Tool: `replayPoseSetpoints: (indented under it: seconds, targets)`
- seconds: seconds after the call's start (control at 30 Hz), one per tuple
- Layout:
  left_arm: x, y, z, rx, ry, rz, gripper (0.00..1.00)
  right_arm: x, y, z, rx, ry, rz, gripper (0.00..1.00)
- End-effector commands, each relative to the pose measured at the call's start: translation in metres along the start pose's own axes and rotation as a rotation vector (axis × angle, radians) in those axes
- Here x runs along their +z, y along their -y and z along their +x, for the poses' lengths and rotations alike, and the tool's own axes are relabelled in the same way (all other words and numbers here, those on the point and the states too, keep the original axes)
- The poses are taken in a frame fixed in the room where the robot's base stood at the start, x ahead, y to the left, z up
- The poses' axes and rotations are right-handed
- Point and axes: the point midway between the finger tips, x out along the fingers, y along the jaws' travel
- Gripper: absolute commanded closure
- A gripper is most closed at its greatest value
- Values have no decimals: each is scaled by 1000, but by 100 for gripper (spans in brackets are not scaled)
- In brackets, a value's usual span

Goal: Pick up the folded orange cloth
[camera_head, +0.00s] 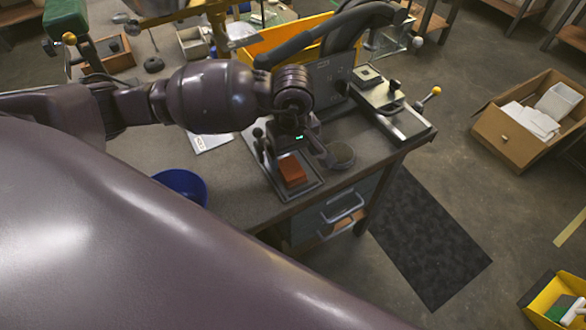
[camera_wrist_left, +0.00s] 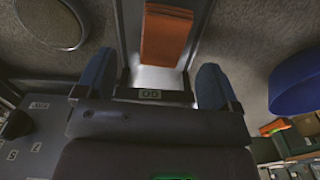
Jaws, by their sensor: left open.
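The folded orange cloth (camera_head: 292,171) lies on a metal tray (camera_head: 312,187) near the front edge of the workbench. In the left wrist view the cloth (camera_wrist_left: 166,35) is at the top centre, ahead of and between the two blue fingertips. My left gripper (camera_wrist_left: 155,85) is open and empty, with the cloth apart from both fingers. In the head view my left gripper (camera_head: 293,140) is just behind the cloth, and its fingers are partly hidden by its own wrist. My right gripper does not show.
A round grey disc (camera_head: 340,155) lies right of the tray; a blue bowl (camera_head: 181,186) stands left. A yellow bin (camera_head: 285,40) stands behind. A cardboard box (camera_head: 530,120) is on the floor.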

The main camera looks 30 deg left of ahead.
Motion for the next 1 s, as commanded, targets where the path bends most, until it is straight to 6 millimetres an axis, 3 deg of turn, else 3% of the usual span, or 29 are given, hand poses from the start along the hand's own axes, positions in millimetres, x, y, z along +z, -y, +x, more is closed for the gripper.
replayPoseSetpoints:
  seconds: [0.4, 0.7, 1.0]
  targets:
    - [1, 6, 50, -3, 7, -2, 13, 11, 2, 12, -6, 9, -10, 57]
    - [0, 5, 51, 3, 3, -2, 13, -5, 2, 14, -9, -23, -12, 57]
    - [0, 5, 51, 2, 3, -2, 59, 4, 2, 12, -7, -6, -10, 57]
